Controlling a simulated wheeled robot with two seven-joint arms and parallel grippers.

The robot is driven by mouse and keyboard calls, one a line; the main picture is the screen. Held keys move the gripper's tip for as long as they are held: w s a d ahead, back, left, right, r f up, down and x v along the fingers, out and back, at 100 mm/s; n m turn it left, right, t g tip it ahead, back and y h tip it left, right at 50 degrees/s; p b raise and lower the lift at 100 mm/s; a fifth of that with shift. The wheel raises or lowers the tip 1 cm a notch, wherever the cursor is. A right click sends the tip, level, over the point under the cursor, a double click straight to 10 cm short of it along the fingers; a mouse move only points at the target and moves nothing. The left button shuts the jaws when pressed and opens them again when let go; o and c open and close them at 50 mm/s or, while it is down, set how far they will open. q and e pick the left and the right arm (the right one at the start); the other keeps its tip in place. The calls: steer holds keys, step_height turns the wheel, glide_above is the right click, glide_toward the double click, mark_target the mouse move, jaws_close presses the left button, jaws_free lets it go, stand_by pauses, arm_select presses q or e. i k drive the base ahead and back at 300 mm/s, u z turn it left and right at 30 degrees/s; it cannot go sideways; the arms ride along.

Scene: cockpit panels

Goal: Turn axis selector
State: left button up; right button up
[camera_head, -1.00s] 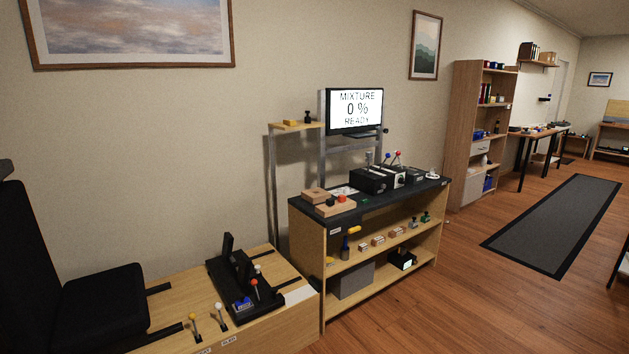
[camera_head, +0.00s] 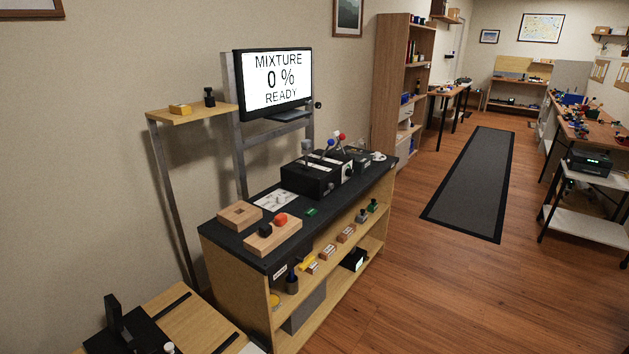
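A black lever quadrant box (camera_head: 309,180) stands on the dark top of the wooden console (camera_head: 250,245), with grey, blue and red lever knobs (camera_head: 335,138) on top. A white panel with a dark round knob (camera_head: 347,171) sits on its right part; I cannot tell whether this is the axis selector. A monitor (camera_head: 275,82) behind it reads "MIXTURE 0 % READY". Neither of my grippers is in view.
Wooden blocks (camera_head: 272,236) lie on the console's near end. Several small items stand on its shelf. A black unit (camera_head: 125,335) is at the lower left. The floor right of the console is clear, with a grey mat (camera_head: 465,185).

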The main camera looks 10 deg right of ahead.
mark_target(281, 198)
steer(key=z, duration=0.55)
steer(key=i, duration=1.15)
steer(key=z, duration=0.55)
